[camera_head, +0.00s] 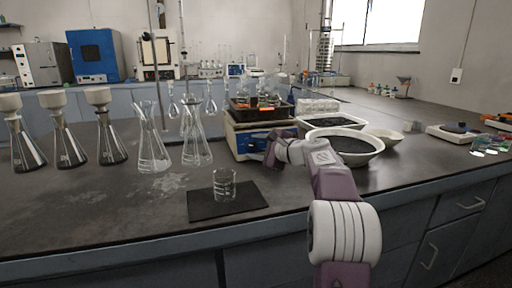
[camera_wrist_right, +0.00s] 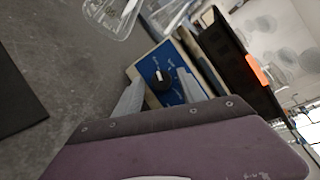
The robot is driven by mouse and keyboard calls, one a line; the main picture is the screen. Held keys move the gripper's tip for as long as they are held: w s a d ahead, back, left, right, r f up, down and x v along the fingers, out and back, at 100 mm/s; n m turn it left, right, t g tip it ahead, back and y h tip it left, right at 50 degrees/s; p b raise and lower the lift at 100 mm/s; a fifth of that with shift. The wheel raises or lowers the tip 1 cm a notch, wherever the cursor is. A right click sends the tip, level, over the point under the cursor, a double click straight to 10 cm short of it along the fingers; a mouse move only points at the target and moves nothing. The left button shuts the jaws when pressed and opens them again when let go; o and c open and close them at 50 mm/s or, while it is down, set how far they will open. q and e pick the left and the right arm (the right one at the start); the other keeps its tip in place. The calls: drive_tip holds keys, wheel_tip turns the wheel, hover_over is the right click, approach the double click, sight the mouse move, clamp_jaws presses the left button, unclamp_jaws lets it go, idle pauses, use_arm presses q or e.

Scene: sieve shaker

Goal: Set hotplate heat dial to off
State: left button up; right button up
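The hotplate (camera_head: 236,142) is a cream box with a blue front panel, on the bench at mid-picture. In the right wrist view its blue panel (camera_wrist_right: 183,97) carries a round black heat dial (camera_wrist_right: 162,82) with a white pointer mark; the small lettering around it is unreadable. My right gripper (camera_head: 268,150) is at the hotplate's front. In the wrist view the fingers of my right gripper (camera_wrist_right: 160,82) are apart, one on each side of the dial; contact cannot be told. In the head view the gripper and arm hide the dial. My left gripper is not in view.
A dark tray (camera_head: 262,108) sits on top of the hotplate. A beaker (camera_head: 224,184) stands on a black mat (camera_head: 204,207) in front.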

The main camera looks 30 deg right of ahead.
drive_tip(key=p+v, duration=0.1)
drive_tip(key=v, duration=0.7)
drive_tip(key=shift+s+r+p, duration=0.2)
drive_tip(key=shift+p, duration=0.1)
drive_tip(key=shift+s+d, duration=0.1)
drive_tip(key=shift+s, duration=0.2)
